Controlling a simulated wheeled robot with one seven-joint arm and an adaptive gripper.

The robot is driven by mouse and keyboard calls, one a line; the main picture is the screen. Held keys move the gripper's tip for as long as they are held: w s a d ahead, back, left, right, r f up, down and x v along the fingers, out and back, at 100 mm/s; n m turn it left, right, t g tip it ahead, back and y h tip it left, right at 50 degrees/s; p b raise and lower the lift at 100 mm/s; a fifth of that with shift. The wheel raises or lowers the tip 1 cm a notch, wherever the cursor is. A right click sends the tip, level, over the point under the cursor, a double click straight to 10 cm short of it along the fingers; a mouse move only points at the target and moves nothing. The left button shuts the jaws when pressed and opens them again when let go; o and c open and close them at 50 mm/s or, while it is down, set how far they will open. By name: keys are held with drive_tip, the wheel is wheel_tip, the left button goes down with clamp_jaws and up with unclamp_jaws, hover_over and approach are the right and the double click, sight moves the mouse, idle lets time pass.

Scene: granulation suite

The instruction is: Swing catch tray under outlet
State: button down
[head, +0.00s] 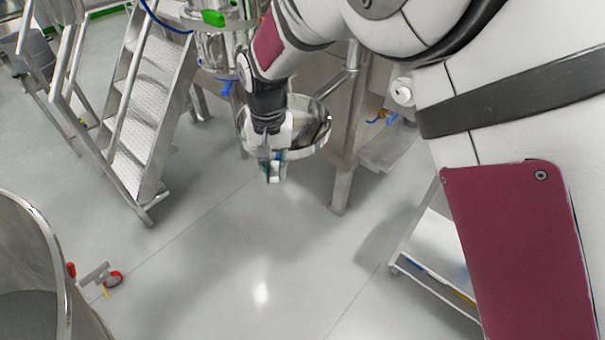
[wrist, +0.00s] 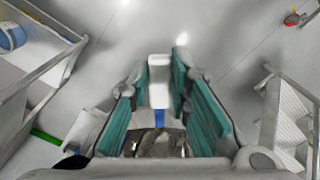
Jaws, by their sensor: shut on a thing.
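The catch tray (head: 312,122) is a round, shallow metal pan in the head view, beside the leg of a steel frame. My arm hides part of it. My gripper (head: 273,172) is at the tray's near side, pointing down. In the wrist view, the teal finger pads of my gripper (wrist: 165,100) stand on both sides of a white handle (wrist: 159,82) with a blue band. A metal part of the tray (wrist: 160,145) shows below the handle, between the fingers. A steel vessel (head: 216,50) with blue fittings stands behind and left of the tray; its outlet is not clearly visible.
Metal steps (head: 140,120) stand to the left. A large steel drum (head: 40,270) with a red-marked caster is at the lower left. A low cart (head: 432,255) is at the right, partly behind my arm. The floor in the middle is clear.

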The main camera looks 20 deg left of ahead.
drive_tip(key=shift+w+a, duration=0.15)
drive_tip(key=shift+a, duration=0.9)
drive_tip(key=c, duration=1.5)
unclamp_jaws()
drive_tip(key=shift+r, duration=0.1)
wheel_tip(320, 180, up, 12)
drive_tip(key=shift+f, duration=0.1)
